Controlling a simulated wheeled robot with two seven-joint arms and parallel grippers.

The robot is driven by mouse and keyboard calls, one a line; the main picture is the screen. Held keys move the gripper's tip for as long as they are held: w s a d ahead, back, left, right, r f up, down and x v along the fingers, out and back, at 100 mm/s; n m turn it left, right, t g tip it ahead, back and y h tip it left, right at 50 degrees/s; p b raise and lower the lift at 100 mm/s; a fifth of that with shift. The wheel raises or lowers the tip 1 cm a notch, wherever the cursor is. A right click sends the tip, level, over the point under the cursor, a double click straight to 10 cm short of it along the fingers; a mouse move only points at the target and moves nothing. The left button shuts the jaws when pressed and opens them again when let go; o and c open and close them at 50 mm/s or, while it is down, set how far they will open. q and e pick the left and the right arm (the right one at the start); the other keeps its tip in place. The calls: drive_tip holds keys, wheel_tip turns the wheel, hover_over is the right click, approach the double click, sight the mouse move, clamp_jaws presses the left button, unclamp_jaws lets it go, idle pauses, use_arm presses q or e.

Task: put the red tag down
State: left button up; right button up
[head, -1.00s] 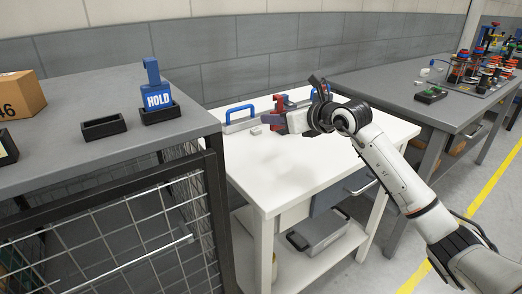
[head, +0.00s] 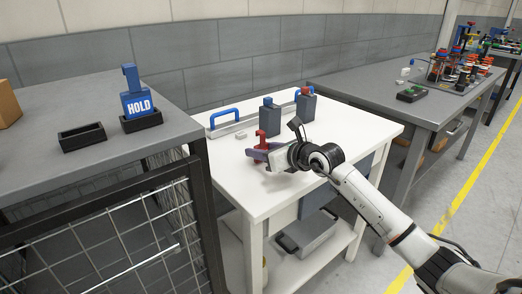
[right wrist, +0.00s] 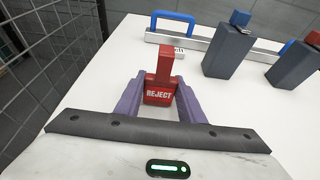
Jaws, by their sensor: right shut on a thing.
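The red tag with the word REJECT (right wrist: 160,90) is upright between the two purple fingers of my right gripper (right wrist: 161,100), which is shut on it. In the head view the red tag (head: 262,143) and my right gripper (head: 263,154) are over the white table (head: 235,180), in front of the fixture. I cannot tell whether the tag's lower edge touches the tabletop. My left gripper is not in view.
A fixture bar with blue handles (head: 223,117) and two dark grey blocks (head: 270,118) stand at the table's back. On the grey bench at left, a blue HOLD tag (head: 138,103) sits in a black holder beside an empty black holder (head: 82,137). The table's front left is clear.

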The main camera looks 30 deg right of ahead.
drive_tip(key=shift+f, duration=0.15)
drive_tip(key=o, duration=1)
drive_tip(key=shift+s+r, duration=0.2)
drive_tip(key=shift+r, duration=0.05)
drive_tip(key=v, duration=1)
drive_tip(key=shift+s+b, duration=0.2)
drive_tip(key=shift+b, duration=0.1)
drive_tip(key=shift+s+r, duration=0.25)
drive_tip(key=shift+s, duration=0.25)
